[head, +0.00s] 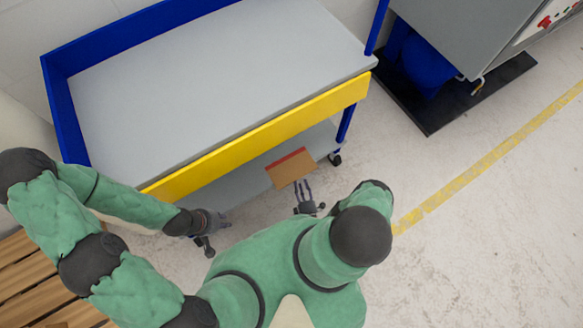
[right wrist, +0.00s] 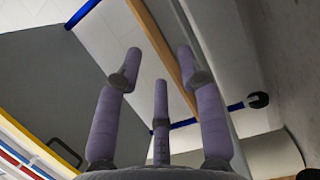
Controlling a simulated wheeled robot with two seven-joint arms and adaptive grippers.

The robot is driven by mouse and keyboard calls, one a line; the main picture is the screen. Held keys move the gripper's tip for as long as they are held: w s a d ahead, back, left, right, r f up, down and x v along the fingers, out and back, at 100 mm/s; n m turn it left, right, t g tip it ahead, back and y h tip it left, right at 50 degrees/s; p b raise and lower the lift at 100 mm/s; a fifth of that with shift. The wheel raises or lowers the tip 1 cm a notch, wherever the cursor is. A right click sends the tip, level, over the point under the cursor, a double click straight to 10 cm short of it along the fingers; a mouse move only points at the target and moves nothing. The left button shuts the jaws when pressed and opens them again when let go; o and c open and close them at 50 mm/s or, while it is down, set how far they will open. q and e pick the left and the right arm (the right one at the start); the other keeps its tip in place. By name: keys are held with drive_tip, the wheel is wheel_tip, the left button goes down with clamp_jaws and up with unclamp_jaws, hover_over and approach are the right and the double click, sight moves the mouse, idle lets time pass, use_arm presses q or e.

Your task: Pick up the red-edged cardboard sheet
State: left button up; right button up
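The cardboard sheet (head: 288,171) is brown with a red strip along its far edge. In the head view it shows in front of the cart's yellow edge, near the cart's right end. My right gripper (head: 304,190) is just below its near edge, fingers pointing at it. In the right wrist view the right gripper (right wrist: 160,65) has its fingers spread apart. A brown strip (right wrist: 156,36), likely the sheet's edge, runs between the fingertips; I cannot tell whether they touch it. My left gripper (head: 212,222) is at the cart's lower left front, small and unclear.
The cart has a grey top (head: 210,75), blue frame, yellow front edge (head: 262,132) and a lower shelf (head: 240,180). A grey machine (head: 465,35) on a black base stands at the right. A wooden pallet (head: 25,270) lies at lower left. Floor at right is clear.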

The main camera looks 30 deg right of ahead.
sight(299, 177)
drive_tip(key=shift+x, duration=2.35)
drive_tip(key=shift+s+d+r, duration=0.1)
drive_tip(key=shift+d, duration=0.05)
clamp_jaws()
